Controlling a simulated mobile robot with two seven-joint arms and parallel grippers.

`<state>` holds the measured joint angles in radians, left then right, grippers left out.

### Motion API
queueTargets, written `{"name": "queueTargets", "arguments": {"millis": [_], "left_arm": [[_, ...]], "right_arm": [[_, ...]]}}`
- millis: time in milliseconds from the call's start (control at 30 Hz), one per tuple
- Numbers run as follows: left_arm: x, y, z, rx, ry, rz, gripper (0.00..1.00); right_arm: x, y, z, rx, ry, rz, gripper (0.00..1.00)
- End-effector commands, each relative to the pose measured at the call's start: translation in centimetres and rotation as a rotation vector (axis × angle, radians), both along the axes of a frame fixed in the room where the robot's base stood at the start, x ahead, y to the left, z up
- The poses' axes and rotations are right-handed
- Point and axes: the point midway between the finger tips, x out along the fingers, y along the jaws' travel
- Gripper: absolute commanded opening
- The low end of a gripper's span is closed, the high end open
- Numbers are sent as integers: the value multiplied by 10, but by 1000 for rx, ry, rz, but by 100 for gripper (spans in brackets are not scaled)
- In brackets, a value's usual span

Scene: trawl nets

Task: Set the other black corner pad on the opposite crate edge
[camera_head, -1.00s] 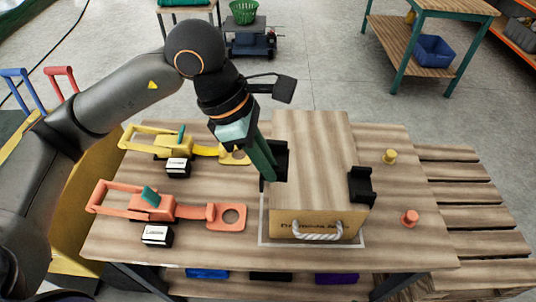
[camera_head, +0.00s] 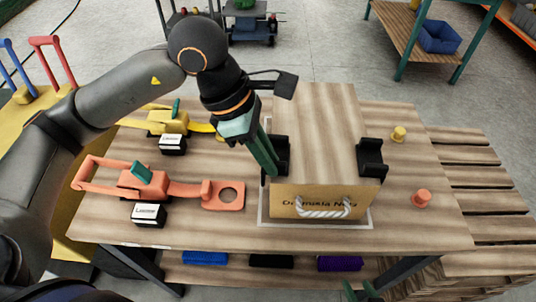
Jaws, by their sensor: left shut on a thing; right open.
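The wooden crate (camera_head: 318,125) with a white rope handle (camera_head: 324,208) stands in a white outline on the table. One black corner pad (camera_head: 371,160) sits on its right top edge. The other black corner pad (camera_head: 282,150) is at the left edge, partly hidden by my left gripper (camera_head: 271,168), which is shut on it. I cannot tell whether this pad rests fully on the edge. My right gripper (camera_head: 358,291) shows only its green fingertips at the bottom edge of the picture, apart and empty.
A yellow ratchet tool (camera_head: 165,124) and an orange one (camera_head: 150,182) lie left of the crate with black labelled blocks. A yellow knob (camera_head: 398,134) and an orange knob (camera_head: 421,198) stand right. Blue, black and purple items lie on the shelf below. A slatted pallet (camera_head: 480,175) adjoins the right.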

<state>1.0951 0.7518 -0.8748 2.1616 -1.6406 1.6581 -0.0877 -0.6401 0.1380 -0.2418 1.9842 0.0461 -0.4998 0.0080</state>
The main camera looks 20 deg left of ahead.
Motion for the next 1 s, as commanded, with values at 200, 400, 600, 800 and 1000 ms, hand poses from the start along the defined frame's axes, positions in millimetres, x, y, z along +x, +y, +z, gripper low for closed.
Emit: {"name": "queueTargets", "arguments": {"millis": [200,400,600,800,1000], "left_arm": [[0,0,-3,0,0,0,0],[0,0,-3,0,0,0,0],[0,0,-3,0,0,0,36],[0,0,-3,0,0,0,50],[0,0,-2,0,-1,0,50]], "right_arm": [[1,3,-1,1,2,7,50],[3,2,2,1,-6,7,50],[4,1,2,1,-9,5,50],[3,1,1,-1,-8,3,50],[2,0,-2,-3,-2,3,50]]}}
